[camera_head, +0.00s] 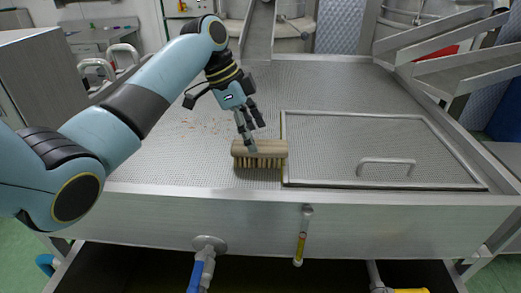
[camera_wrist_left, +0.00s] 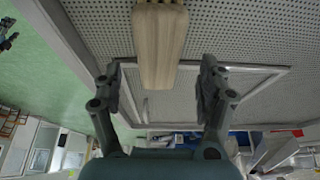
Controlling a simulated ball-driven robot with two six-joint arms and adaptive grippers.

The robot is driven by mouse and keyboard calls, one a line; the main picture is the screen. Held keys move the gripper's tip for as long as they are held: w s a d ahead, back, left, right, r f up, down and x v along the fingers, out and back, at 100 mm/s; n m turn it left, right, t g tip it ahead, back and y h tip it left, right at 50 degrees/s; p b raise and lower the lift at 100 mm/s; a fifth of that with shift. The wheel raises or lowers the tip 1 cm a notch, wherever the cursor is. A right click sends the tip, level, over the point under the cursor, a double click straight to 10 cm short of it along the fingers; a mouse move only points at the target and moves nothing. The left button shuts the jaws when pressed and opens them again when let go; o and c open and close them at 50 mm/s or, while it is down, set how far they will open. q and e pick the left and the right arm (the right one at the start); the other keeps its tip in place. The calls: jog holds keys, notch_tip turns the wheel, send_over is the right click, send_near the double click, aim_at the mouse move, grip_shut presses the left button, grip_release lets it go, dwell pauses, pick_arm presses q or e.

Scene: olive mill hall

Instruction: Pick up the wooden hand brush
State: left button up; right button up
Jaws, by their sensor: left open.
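The wooden hand brush (camera_head: 260,149) lies bristles down on the perforated metal surface, near its front edge and beside the hatch frame. My left gripper (camera_head: 251,133) is right at the brush in the head view, its fingers just over the wooden block. In the left wrist view the brush's pale wooden block (camera_wrist_left: 159,45) shows at the top centre. There the left gripper (camera_wrist_left: 158,85) is open, its fingers spread wider than the block, with nothing held between them. Whether a finger touches the brush cannot be told. My right gripper is in neither view.
A framed hatch with a metal handle (camera_head: 386,162) lies right of the brush. Metal chutes (camera_head: 450,45) stand at the back right. The perforated surface (camera_head: 330,85) behind the brush is clear apart from small reddish bits at the left.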

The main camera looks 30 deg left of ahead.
aim_at(258, 144)
pick_arm(q)
jog(key=p+x, duration=0.1)
jog(key=x, duration=0.3)
jog(key=shift+s, duration=0.15)
jog(key=shift+d+f, duration=0.1)
jog(key=shift+f, duration=0.3)
jog(key=shift+c, duration=0.3)
jog(key=c, duration=1.1)
jog(key=shift+c, duration=0.9)
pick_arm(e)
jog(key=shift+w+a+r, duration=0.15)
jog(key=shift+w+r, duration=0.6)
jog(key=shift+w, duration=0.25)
